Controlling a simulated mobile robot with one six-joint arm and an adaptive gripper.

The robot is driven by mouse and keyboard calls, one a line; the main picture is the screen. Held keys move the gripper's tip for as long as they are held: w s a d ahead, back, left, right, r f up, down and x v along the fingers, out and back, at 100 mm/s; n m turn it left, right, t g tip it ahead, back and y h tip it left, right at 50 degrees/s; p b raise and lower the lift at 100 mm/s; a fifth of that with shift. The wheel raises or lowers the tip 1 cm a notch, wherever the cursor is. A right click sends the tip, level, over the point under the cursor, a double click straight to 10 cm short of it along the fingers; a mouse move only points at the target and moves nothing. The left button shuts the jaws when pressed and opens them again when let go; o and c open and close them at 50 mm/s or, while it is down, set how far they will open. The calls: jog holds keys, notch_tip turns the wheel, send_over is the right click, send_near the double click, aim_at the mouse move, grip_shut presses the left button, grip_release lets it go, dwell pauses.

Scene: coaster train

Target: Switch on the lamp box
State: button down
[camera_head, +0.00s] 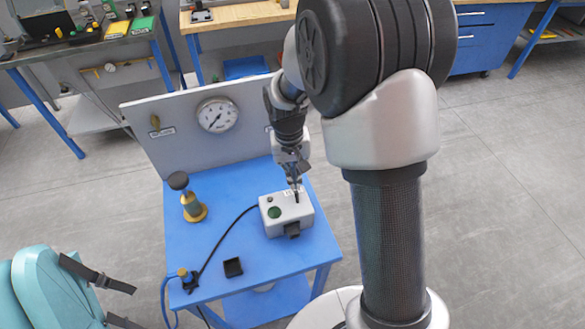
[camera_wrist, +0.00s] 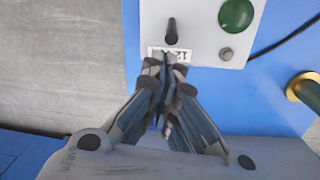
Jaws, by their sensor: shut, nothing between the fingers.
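The lamp box (camera_head: 287,222) is a light grey box on the blue table, with a green round lamp (camera_head: 274,212) on top. In the wrist view the box (camera_wrist: 203,22) shows a dark toggle lever (camera_wrist: 171,30), a printed label, the green lamp (camera_wrist: 236,14) and a small grey round knob (camera_wrist: 226,54). My gripper (camera_head: 297,187) is above the back right part of the box. In the wrist view my gripper (camera_wrist: 166,66) is shut and empty, its tips overlapping the label just below the lever. I cannot tell whether the tips touch the box.
The blue table (camera_head: 200,245) also holds a brass post with a dark knob (camera_head: 193,203), a small black tray (camera_head: 233,267) and a cable running to the box. A grey panel with a gauge (camera_head: 217,115) stands at its back. A teal seat (camera_head: 45,290) is front left.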

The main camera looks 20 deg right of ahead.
jog(key=shift+s+a+r, duration=0.1)
jog(key=shift+s+r, duration=0.05)
jog(key=shift+s, duration=0.3)
jog(key=shift+s+r+t+b, duration=0.25)
jog(key=shift+s+t+b, duration=0.15)
jog(key=shift+t+b, duration=0.55)
jog(key=shift+s+r+t+b, duration=0.2)
jog(key=shift+s+t+b, duration=0.15)
jog(key=shift+t+b, duration=0.35)
jog(key=shift+s+r, duration=0.3)
jog(key=shift+s, duration=0.25)
jog(key=shift+s+r, duration=0.1)
jog(key=shift+s, duration=0.2)
jog(key=shift+w, duration=0.2)
jog(key=shift+r+p, duration=0.55)
jog(key=shift+r, duration=0.2)
